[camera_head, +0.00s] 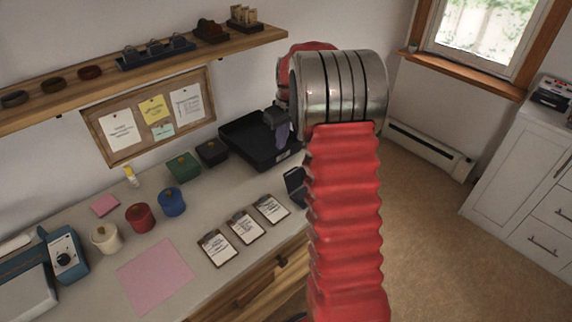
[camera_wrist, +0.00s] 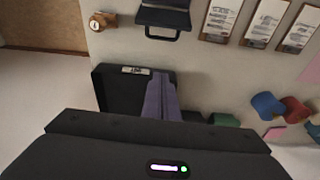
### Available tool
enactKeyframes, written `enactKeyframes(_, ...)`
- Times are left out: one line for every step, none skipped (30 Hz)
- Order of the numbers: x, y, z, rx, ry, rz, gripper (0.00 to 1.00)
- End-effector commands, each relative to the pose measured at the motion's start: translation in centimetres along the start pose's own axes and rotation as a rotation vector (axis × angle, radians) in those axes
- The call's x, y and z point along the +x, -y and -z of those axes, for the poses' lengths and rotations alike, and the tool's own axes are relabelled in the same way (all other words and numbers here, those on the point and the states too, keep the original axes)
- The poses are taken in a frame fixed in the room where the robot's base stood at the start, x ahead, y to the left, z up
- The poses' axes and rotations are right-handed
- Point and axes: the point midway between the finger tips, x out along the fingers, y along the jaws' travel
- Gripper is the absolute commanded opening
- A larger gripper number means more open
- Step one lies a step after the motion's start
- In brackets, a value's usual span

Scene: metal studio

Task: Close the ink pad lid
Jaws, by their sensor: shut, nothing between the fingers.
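A dark case with a loop-like front edge, which looks like the ink pad (camera_wrist: 165,17), lies on the desk at the top of the wrist view, cut off by the frame. In the head view the ink pad (camera_head: 296,182) is partly hidden behind my arm. I cannot clearly tell how its lid stands. My gripper (camera_wrist: 161,76) is shut and empty, pointing down over the black tray (camera_wrist: 108,88), apart from the ink pad. In the head view my gripper (camera_head: 282,143) shows beside my arm over the tray's right part.
Several clipboards (camera_head: 246,227) lie beside the ink pad. Green (camera_head: 183,167) and black (camera_head: 212,152) boxes stand left of the tray (camera_head: 238,130). Red (camera_head: 140,218) and blue (camera_head: 172,202) pots stand further left. A small round brass-and-wood object (camera_wrist: 97,22) sits near the desk edge. A shelf (camera_head: 150,68) hangs above.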

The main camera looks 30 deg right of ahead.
Motion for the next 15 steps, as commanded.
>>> enactKeyframes(0.0, 0.0, 0.0, 0.000, -0.001, 0.000, 0.00)
enactKeyframes(-0.1, 0.0, 0.0, 0.000, -0.001, 0.000, 0.00)
enactKeyframes(-0.1, 0.0, 0.0, 0.000, -0.001, 0.000, 0.00)
enactKeyframes(-0.1, 0.0, 0.0, 0.000, -0.001, 0.000, 0.00)
enactKeyframes(-0.1, 0.1, 0.0, 0.000, -0.001, 0.000, 0.00)
enactKeyframes(-0.1, 0.1, 0.0, -0.001, -0.001, 0.000, 0.00)
enactKeyframes(0.0, 0.1, 0.0, -0.001, -0.001, 0.000, 0.00)
enactKeyframes(0.0, 0.1, 0.0, -0.001, -0.001, 0.000, 0.00)
enactKeyframes(0.1, 0.1, 0.0, -0.001, 0.000, 0.000, 0.00)
enactKeyframes(0.2, 0.1, 0.0, -0.001, 0.000, 0.000, 0.00)
enactKeyframes(0.3, 0.1, 0.0, -0.001, 0.000, 0.000, 0.00)
enactKeyframes(0.6, 0.1, 0.0, -0.001, 0.000, 0.000, 0.00)
enactKeyframes(0.8, 0.1, 0.0, -0.001, 0.000, 0.000, 0.00)
enactKeyframes(1.0, 0.1, 0.0, -0.001, 0.000, 0.000, 0.00)
enactKeyframes(1.4, 0.1, 0.1, -0.001, 0.000, 0.000, 0.00)
